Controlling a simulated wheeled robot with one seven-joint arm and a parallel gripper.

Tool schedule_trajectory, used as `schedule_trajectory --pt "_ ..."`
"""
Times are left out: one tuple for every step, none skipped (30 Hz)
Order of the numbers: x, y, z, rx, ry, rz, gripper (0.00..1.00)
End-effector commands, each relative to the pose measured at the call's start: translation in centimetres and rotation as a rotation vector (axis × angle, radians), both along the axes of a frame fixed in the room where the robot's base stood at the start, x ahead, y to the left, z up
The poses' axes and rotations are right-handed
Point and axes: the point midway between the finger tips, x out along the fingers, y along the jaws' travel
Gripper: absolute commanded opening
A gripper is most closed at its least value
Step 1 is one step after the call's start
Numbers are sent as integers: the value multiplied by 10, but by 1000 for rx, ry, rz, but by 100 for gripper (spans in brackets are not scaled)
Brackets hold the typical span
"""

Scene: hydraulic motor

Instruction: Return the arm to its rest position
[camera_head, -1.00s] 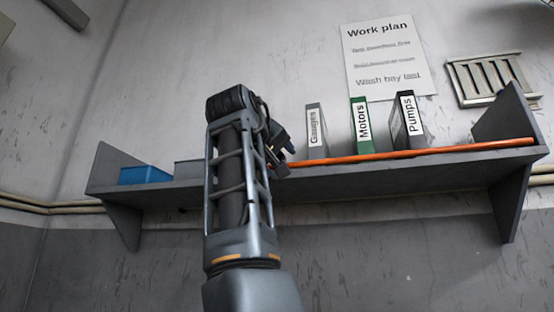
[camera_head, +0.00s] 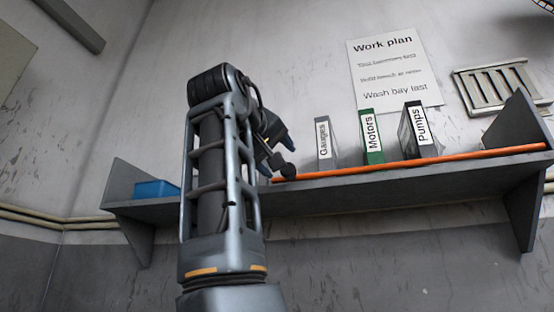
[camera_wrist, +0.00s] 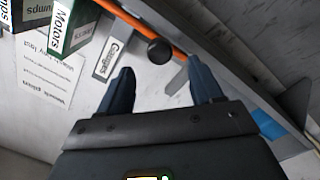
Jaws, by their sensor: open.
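My gripper (camera_head: 281,150) is beside the upper end of my raised arm in the head view, in front of the wall shelf (camera_head: 340,187). In the wrist view my gripper (camera_wrist: 158,90) shows two dark blue fingers spread apart with nothing between them. An orange rod (camera_head: 420,160) with a dark round end lies along the shelf's front edge. In the wrist view the orange rod (camera_wrist: 130,18) and its round end sit beyond the fingertips, apart from them. My forearm hides part of the shelf.
Binders marked Gauges (camera_head: 324,143), Motors (camera_head: 371,137) and Pumps (camera_head: 417,132) stand on the shelf. A blue bin (camera_head: 156,189) is at its left. A work plan sheet (camera_head: 393,72) and a vent grille (camera_head: 500,85) are on the wall. The wall above my arm is clear.

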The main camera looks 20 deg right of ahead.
Motion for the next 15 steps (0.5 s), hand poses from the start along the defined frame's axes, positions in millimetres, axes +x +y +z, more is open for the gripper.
schedule_trajectory --pt "0 0 0 0 0 0 65" --pt "0 0 0 0 0 0 65" --pt "0 0 0 0 0 0 65" --pt "0 0 0 0 0 0 65" --pt "0 0 0 0 0 0 65" --pt "0 0 0 0 0 0 65" --pt "0 0 0 0 0 0 65" --pt "0 0 0 0 0 0 65" --pt "0 0 0 0 0 0 65" --pt "0 0 0 0 0 0 65" --pt "1 0 -1 0 1 1 65" --pt "2 0 -3 -2 2 1 65" --pt "4 1 -6 -4 3 4 65" --pt "7 1 -11 -7 5 6 65" --pt "12 2 -20 -14 10 13 65"
